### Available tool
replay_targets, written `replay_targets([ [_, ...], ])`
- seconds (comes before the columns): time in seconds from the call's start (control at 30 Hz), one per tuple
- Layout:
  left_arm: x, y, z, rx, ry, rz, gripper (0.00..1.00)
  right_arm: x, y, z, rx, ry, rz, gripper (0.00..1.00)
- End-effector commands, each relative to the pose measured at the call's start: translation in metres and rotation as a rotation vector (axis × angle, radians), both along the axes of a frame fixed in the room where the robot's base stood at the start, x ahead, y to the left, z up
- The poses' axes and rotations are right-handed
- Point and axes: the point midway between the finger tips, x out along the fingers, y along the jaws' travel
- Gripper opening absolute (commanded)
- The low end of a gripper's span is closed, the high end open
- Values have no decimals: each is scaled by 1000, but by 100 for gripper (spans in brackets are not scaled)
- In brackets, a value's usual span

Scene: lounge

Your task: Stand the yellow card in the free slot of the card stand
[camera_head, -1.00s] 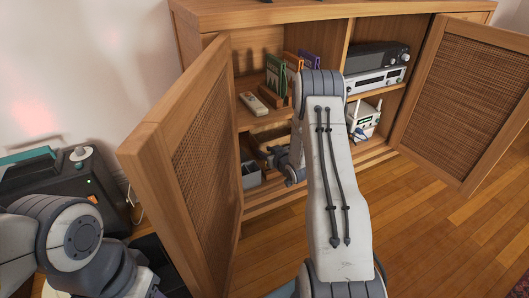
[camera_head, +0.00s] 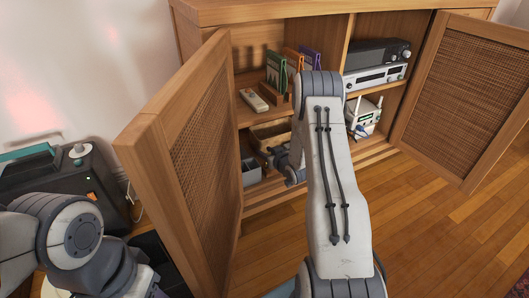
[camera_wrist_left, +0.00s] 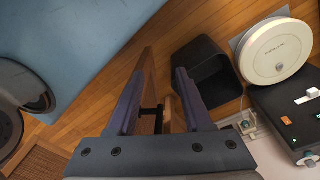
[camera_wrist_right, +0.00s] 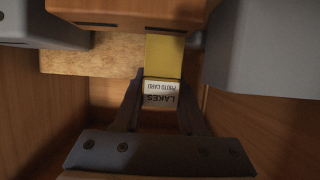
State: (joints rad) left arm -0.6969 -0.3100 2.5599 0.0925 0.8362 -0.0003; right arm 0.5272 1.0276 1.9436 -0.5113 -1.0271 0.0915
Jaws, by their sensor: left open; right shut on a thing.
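The yellow card (camera_wrist_right: 165,58) shows in the right wrist view, with a white label reading LAKES at its near end. My right gripper (camera_wrist_right: 160,92) is shut on this labelled end. In the head view my right gripper (camera_head: 272,156) is low in the cabinet's left bay, partly hidden by my arm; the card cannot be made out there. The wooden card stand (camera_head: 274,98) is on the shelf above, holding a green card (camera_head: 276,70), an orange card (camera_head: 293,58) and a purple card (camera_head: 310,60). Its free slot cannot be made out. My left gripper (camera_wrist_left: 158,98) is open and empty.
The cabinet's open left door (camera_head: 185,165) stands close beside the bay. A remote (camera_head: 254,101) lies on the stand's shelf. Below are a wooden box (camera_head: 268,132) and a grey bin (camera_head: 250,171). Electronics (camera_head: 376,78) and a white router (camera_head: 365,118) fill the right bay.

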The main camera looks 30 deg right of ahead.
Motion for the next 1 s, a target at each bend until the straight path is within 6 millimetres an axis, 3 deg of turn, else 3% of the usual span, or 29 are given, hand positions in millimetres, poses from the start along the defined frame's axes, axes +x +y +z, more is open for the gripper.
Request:
replay_targets([
  [1.0,0,0,-8,0,0,0,50,0,0,-13,0,-1,0,0],
])
